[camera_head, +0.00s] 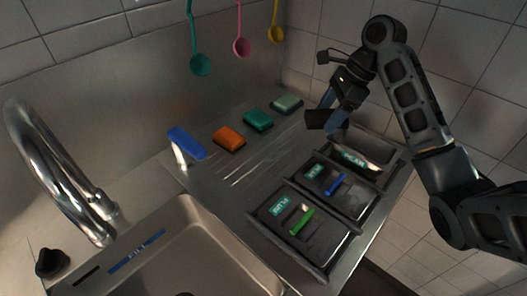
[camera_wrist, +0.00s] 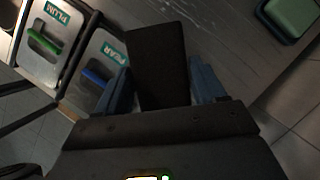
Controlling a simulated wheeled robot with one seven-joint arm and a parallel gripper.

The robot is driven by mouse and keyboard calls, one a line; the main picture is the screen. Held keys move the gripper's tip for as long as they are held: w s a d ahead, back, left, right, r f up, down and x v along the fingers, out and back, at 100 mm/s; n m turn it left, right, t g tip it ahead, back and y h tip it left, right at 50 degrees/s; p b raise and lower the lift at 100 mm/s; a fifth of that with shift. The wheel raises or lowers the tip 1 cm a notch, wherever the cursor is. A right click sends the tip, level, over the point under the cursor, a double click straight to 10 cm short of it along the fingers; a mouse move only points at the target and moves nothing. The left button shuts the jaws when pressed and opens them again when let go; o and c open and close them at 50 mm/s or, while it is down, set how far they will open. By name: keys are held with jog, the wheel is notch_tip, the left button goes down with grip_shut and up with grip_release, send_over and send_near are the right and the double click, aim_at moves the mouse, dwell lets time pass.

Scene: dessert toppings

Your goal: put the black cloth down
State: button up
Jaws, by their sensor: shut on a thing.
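The black cloth (camera_head: 317,120) is a dark, flat, rectangular piece. It is held in my gripper (camera_head: 335,115), above the back right of the counter, near the farthest bin. In the wrist view, the cloth (camera_wrist: 157,65) stands out between the two blue fingers of my gripper (camera_wrist: 160,90). The gripper is shut on it. The cloth's lower end is hidden by the gripper body in the wrist view. Whether the cloth touches the counter cannot be told.
Labelled bins, including the PLUM bin (camera_head: 262,222), line the counter's right side. An orange sponge (camera_head: 229,138), a teal sponge (camera_head: 258,119) and a pale green sponge (camera_head: 287,103) lie along the back. A blue-topped tool (camera_head: 186,142) is near the sink (camera_head: 190,225). Ribbed counter (camera_head: 250,165) is clear between.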

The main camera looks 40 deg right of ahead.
jog(key=b, duration=0.3)
send_over(277, 150)
jog(key=d, duration=0.1)
jog(key=f, duration=0.6)
jog(key=shift+s+f, duration=0.35)
jog(key=shift+f, duration=2.1)
jog(key=shift+f, duration=0.3)
